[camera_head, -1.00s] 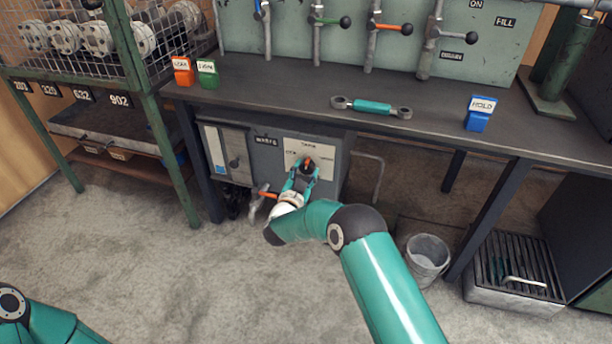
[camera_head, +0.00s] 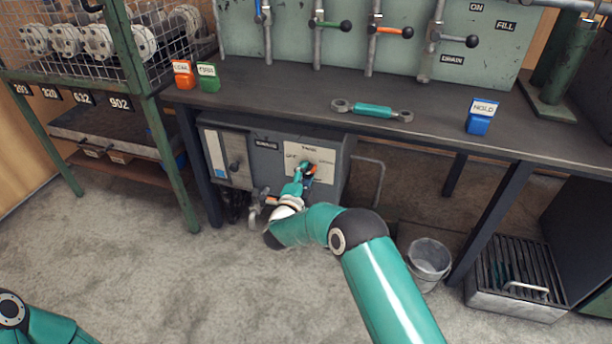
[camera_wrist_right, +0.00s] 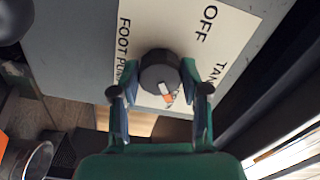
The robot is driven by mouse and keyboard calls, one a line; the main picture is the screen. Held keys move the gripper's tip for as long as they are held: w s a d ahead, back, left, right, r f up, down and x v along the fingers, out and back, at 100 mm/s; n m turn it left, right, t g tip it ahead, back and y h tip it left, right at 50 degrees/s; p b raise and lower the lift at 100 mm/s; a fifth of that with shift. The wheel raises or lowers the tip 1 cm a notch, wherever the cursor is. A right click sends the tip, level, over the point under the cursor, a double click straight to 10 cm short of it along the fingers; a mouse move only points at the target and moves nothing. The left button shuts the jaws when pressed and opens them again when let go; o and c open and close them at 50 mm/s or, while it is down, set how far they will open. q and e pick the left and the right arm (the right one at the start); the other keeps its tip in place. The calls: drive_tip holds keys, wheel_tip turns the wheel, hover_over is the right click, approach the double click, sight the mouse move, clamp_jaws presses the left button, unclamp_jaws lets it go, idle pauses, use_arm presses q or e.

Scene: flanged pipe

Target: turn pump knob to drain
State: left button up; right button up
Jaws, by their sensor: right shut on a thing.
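The pump knob (camera_wrist_right: 158,72) is a dark round knob with an orange mark, on a white label plate (camera_head: 322,154) on the front of the grey box under the bench. My right gripper (camera_head: 304,172) is shut on the knob and looks rolled about its axis. In the right wrist view, its two fingers (camera_wrist_right: 163,92) lie on either side of the knob, and the orange mark points down and slightly right. "OFF", "FOOT PU…" and "TAN…" are readable around it; no drain word is legible there. Only a link of my left arm shows, at lower left.
A bucket (camera_head: 428,258) and a grated box (camera_head: 515,275) stand on the floor to the right. A pipe with a tap (camera_head: 257,203) is left of my right gripper. A bent rail (camera_head: 379,182) is right of the box. Floor at left is clear.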

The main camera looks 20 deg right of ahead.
drive_tip(key=shift+s+d+f+m, duration=0.2)
drive_tip(key=shift+d+m, duration=0.1)
drive_tip(key=shift+m, duration=0.3)
drive_tip(key=o, duration=0.9)
drive_tip(key=shift+o, duration=1.2)
drive_tip(key=shift+w+a+r, duration=0.1)
drive_tip(key=shift+a, duration=0.1)
drive_tip(key=v, duration=1.2)
